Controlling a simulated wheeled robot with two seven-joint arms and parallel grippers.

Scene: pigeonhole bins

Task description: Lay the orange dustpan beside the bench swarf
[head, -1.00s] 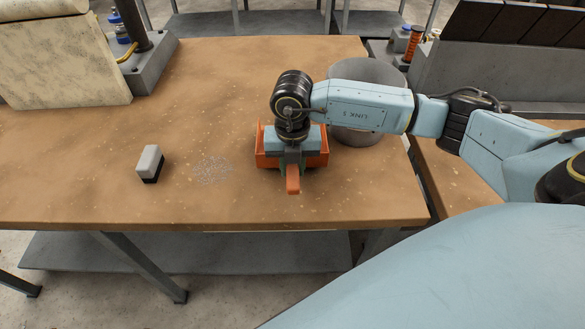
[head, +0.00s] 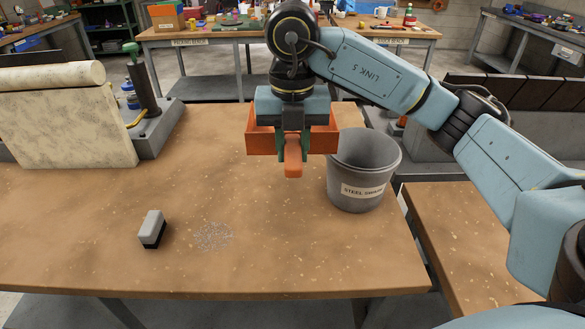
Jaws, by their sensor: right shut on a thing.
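The orange dustpan (head: 262,141) is in my right gripper (head: 292,148), in the middle of the head view. The gripper is shut on it, with the orange handle pointing toward me. The dustpan appears raised above the bench (head: 300,240), left of the steel bin; the gripper hides its middle. The bench swarf (head: 213,236) is a small patch of grey shavings on the bench top, below and left of the dustpan. The two are apart. My left gripper is not in view.
A hand brush (head: 151,228) with a grey top and black bristles stands left of the swarf. A steel bin (head: 362,175) labelled for swarf stands at the right. A cream roll (head: 65,120) is at the back left. The bench right of the swarf is clear.

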